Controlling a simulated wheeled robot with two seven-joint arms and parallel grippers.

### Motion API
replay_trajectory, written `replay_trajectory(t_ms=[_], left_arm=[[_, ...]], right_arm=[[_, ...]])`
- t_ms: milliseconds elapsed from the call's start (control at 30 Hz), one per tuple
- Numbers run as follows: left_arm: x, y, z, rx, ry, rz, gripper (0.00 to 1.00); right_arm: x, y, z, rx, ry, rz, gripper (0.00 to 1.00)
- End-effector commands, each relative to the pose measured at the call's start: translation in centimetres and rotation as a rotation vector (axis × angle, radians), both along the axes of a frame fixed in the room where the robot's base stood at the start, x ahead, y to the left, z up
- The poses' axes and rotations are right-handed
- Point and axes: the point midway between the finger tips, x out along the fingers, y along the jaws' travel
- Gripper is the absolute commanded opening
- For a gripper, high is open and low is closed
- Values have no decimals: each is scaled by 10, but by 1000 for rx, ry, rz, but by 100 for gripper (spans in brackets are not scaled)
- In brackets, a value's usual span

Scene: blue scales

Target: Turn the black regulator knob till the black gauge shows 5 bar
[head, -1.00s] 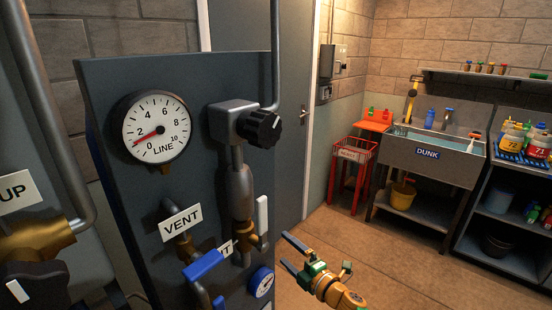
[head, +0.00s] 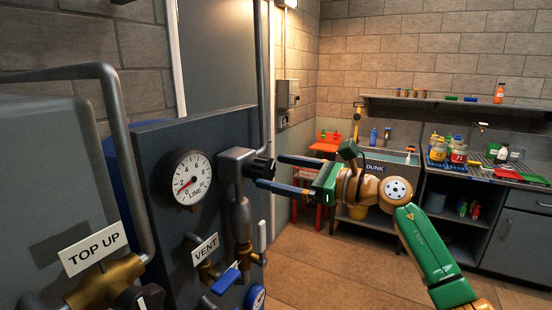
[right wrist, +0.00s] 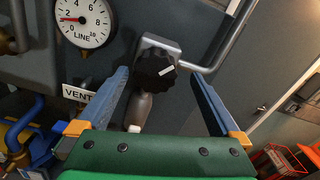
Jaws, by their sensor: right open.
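The black-rimmed gauge (head: 188,179), marked LINE, is on the dark panel; its red needle points between 0 and 2. It also shows in the right wrist view (right wrist: 84,20). The black regulator knob (head: 262,168) sits on a grey valve body right of the gauge. In the right wrist view the knob (right wrist: 155,71) has a white mark pointing right and slightly up. My right gripper (head: 269,171) is open, its blue fingers reaching toward the knob. In the wrist view the knob appears between the fingertips (right wrist: 160,75); I cannot tell whether they touch it. My left gripper is not in view.
A vertical pipe (head: 263,80) rises beside the knob. Below are the VENT label (head: 205,249), a blue lever (head: 225,281) and a blue-rimmed gauge (head: 255,298). A TOP UP valve is at lower left.

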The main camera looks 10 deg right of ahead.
Motion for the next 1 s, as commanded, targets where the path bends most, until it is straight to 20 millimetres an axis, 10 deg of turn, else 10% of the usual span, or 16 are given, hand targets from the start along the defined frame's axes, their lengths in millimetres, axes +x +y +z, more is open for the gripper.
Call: replay_trajectory(t_ms=[367, 700, 1000], left_arm=[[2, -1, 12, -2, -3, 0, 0], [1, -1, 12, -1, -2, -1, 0], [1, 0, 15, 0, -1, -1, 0]], right_arm=[[11, 15, -1, 3, 3, -1, 100], [11, 14, -2, 2, 4, -1, 16], [11, 14, -1, 26, 40, -2, 16]])
